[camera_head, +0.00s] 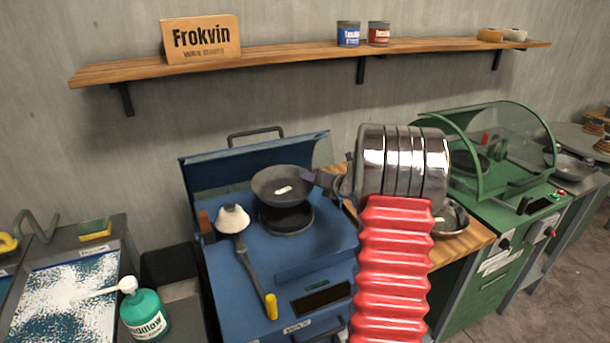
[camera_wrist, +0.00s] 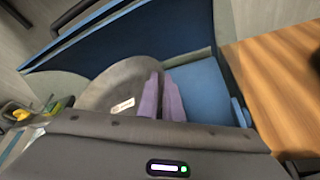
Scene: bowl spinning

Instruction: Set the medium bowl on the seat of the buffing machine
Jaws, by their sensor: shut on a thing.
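A dull grey bowl (camera_head: 272,189) with a small white label inside is held at its right rim by my gripper (camera_head: 316,181); I take it for the medium bowl. It hangs above the dark round seat (camera_head: 288,222) of the blue machine (camera_head: 222,262), with a visible gap between them. The machine has a white buffing head (camera_head: 232,219) on a lever with a yellow handle. In the wrist view, the purple fingers of my gripper (camera_wrist: 163,98) are closed on the rim of the bowl (camera_wrist: 105,88). The bowl hides part of the seat.
The machine's blue lid (camera_head: 290,153) stands raised behind the bowl. A wooden worktop (camera_head: 476,238) to the right bears a shiny bowl (camera_head: 452,222). A green machine with a clear hood (camera_head: 510,140) stands further right. A green bottle (camera_head: 145,312) stands at the front left.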

